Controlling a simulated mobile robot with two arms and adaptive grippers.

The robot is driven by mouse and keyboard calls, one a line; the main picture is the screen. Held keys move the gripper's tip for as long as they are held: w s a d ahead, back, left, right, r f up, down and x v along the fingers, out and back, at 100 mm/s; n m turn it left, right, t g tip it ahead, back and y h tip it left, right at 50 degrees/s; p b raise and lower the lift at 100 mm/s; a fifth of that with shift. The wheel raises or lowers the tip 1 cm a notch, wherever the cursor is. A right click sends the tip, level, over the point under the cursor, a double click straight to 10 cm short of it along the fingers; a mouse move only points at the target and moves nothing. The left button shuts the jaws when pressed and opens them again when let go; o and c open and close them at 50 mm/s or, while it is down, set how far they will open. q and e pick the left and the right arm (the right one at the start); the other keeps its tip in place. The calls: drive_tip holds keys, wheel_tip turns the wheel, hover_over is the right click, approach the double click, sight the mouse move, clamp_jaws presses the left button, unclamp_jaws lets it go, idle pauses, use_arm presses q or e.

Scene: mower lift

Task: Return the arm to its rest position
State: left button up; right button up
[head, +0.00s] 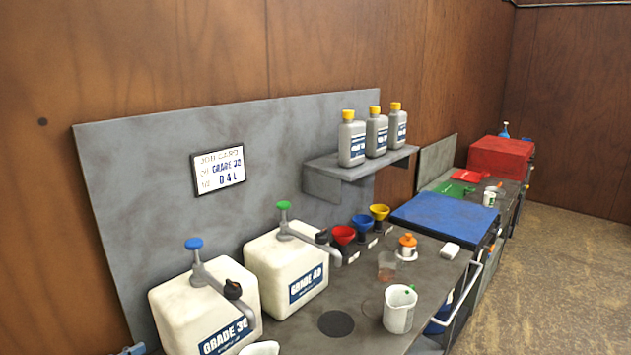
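Neither of my grippers shows in the head view, and no arm of mine can be made out. The view takes in a grey workbench (345,342) along a wooden wall. A white GRADE 30 jug (195,305) with a blue-topped pump stands at the front left. A white GRADE 40 jug (275,262) with a green-topped pump stands behind it. A white measuring jug (399,312) with a green mark stands upright on the bench at the right. A second white vessel (260,349) is cut off by the bottom edge.
Red (343,234), blue (362,224) and yellow (380,212) funnels stand along the back. A clear cup (387,266) and an orange-capped bottle (407,246) stand nearby. A shelf (345,171) holds three grey bottles (376,133). Beyond are a blue-topped cabinet (440,214) and open floor (565,270).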

use_arm(q)
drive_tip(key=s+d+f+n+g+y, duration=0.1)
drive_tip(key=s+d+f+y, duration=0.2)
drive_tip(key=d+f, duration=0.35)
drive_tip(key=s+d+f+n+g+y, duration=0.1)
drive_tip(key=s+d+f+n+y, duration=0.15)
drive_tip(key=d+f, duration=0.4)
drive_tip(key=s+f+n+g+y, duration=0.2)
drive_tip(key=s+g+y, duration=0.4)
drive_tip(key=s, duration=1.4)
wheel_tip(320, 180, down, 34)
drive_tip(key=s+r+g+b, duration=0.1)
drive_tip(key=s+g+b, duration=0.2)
drive_tip(key=b, duration=0.3)
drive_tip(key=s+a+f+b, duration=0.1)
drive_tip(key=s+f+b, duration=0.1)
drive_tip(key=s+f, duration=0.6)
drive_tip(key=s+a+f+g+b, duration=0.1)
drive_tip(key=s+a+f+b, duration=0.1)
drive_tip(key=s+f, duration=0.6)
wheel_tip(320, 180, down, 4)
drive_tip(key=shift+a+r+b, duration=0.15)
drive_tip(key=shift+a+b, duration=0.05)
drive_tip(key=shift+b, duration=0.1)
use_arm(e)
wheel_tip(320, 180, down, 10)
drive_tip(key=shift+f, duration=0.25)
